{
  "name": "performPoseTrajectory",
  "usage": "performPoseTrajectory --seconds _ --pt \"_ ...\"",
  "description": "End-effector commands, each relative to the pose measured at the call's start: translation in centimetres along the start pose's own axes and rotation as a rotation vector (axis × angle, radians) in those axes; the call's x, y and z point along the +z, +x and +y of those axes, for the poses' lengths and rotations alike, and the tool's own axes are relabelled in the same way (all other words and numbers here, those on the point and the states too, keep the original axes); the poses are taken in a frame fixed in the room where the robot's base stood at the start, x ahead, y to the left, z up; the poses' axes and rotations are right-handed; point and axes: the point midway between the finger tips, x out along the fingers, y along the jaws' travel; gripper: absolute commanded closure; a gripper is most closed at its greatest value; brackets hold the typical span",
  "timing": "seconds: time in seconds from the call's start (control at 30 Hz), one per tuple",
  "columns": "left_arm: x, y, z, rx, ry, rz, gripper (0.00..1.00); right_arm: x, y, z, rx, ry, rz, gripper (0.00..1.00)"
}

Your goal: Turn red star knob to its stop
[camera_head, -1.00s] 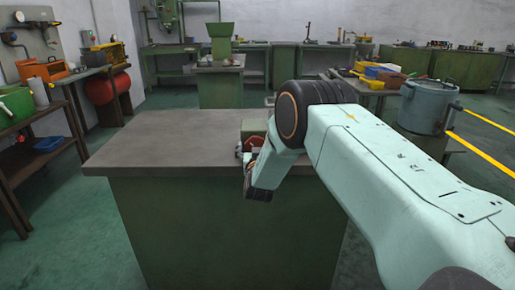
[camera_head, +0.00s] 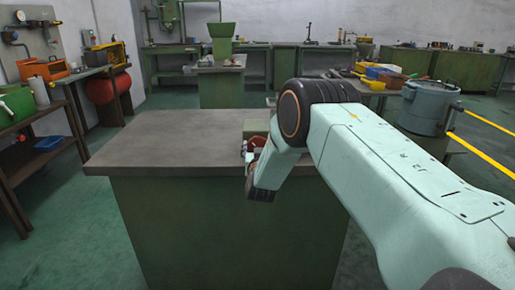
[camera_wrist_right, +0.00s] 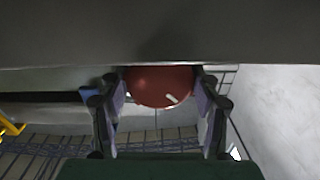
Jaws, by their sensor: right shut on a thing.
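The red star knob (camera_wrist_right: 160,85) is in the middle of the right wrist view, a rounded red shape with a short pale mark low on its face. My right gripper (camera_wrist_right: 160,96) has one finger on each side of it and is shut on it. In the head view a little red of the knob (camera_head: 257,141) shows past my right wrist, in front of a small grey-green block (camera_head: 256,127) on the workbench. My arm hides most of the gripper and block there. My left gripper is not in view.
The grey-topped green workbench (camera_head: 160,143) is bare on its left side. A large grey-blue pot (camera_head: 427,106) stands at the right. A side bench with an orange box (camera_head: 43,69) is at the left. Other benches line the back.

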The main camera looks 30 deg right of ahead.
Motion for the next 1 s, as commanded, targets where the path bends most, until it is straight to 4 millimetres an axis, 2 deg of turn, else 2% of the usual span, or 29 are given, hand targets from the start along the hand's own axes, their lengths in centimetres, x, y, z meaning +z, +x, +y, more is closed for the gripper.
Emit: performPoseTrajectory --seconds 0.7,1.0 --pt "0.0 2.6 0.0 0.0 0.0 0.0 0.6 -0.2 0.1 -0.1 -0.002 0.47 0.017 0.69" --pt "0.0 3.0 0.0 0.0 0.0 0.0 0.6 -0.3 0.1 0.0 -0.002 0.572 0.019 0.69"
